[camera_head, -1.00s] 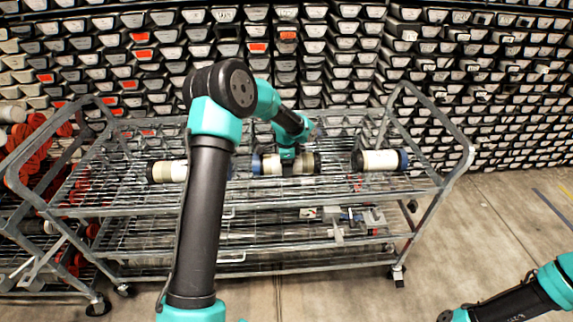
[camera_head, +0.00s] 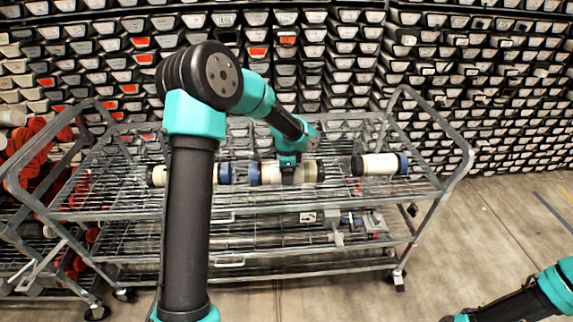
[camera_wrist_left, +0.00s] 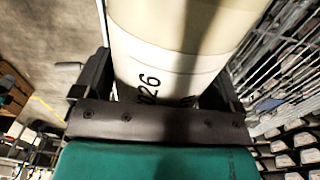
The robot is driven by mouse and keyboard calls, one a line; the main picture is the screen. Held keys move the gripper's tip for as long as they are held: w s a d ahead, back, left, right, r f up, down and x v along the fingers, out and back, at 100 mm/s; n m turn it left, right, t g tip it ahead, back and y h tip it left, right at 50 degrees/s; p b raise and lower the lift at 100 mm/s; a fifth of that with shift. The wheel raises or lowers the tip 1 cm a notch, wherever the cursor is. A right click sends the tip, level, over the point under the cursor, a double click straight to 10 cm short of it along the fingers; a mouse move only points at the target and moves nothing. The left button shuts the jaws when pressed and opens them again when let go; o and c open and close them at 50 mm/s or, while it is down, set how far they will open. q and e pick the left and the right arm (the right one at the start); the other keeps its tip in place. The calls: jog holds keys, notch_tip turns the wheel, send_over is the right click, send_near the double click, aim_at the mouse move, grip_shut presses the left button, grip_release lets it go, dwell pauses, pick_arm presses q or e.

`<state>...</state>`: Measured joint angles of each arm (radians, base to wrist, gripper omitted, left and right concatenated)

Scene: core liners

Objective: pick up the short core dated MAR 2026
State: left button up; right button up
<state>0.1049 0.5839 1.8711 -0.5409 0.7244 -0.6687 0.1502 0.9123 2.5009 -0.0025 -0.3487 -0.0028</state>
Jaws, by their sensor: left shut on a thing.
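Three cream cores with dark or blue ends show in a row at the cart's top shelf in the head view. My left gripper (camera_head: 288,173) is shut around the middle core (camera_head: 308,172), which has a blue left end and a dark right end. In the left wrist view, this core (camera_wrist_left: 180,40) sits between the fingers. Its printed text reads partly "026"; the month is not readable. The left core (camera_head: 200,174) is partly hidden by my left arm. The right core (camera_head: 380,164) lies apart. My right arm shows at lower right, with its gripper out of view.
The wire cart (camera_head: 330,202) has raised rails at both ends and lower shelves holding small items. Racks of core boxes (camera_head: 480,100) fill the back. Orange-red things (camera_head: 40,150) are at far left. Concrete floor (camera_head: 480,240) is clear at right.

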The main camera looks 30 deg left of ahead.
pick_arm(q)
jog(key=s+d+r, duration=0.1)
jog(key=s+d, duration=0.4)
jog(key=s, duration=0.3)
jog(key=shift+w+a, duration=0.1)
dwell(0.4)
